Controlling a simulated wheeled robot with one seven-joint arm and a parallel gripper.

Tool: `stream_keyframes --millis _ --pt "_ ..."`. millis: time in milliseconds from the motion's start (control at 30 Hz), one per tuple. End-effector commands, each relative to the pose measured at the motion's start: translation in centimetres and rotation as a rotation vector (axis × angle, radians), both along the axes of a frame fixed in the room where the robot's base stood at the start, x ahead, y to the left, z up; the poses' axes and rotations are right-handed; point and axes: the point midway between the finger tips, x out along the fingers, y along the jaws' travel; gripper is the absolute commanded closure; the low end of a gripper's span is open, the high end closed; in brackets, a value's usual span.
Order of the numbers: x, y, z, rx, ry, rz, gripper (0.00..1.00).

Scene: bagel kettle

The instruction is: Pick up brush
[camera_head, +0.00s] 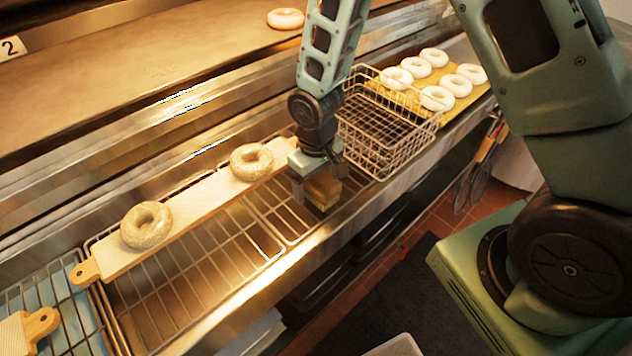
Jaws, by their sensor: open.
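The brush (323,191) looks like a small tan wooden block with a paler lower part. It is on the wire rack near the counter's front edge, just left of the wire basket. My gripper (318,182) points down right at the brush, with its fingers around or just above it. The jaws are open. The gripper hides part of the brush, and I cannot tell whether a finger touches it.
A wire basket (385,137) stands close on the right. A long wooden board (200,210) with two seeded bagels lies on the left. Pale dough rings (438,97) rest on a board at the back right. The front rack (205,265) is clear.

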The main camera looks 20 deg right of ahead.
Motion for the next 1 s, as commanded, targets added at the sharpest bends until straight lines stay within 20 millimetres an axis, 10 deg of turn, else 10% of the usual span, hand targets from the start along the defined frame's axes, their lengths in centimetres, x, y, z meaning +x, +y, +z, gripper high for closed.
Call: stream_keyframes --millis 300,667,1000 --pt "0.0 0.0 0.0 0.000 0.000 0.000 0.74" --pt "0.1 0.0 0.6 0.002 -0.002 -0.001 0.74" --pt "0.1 0.0 5.5 0.003 -0.006 -0.001 0.74"
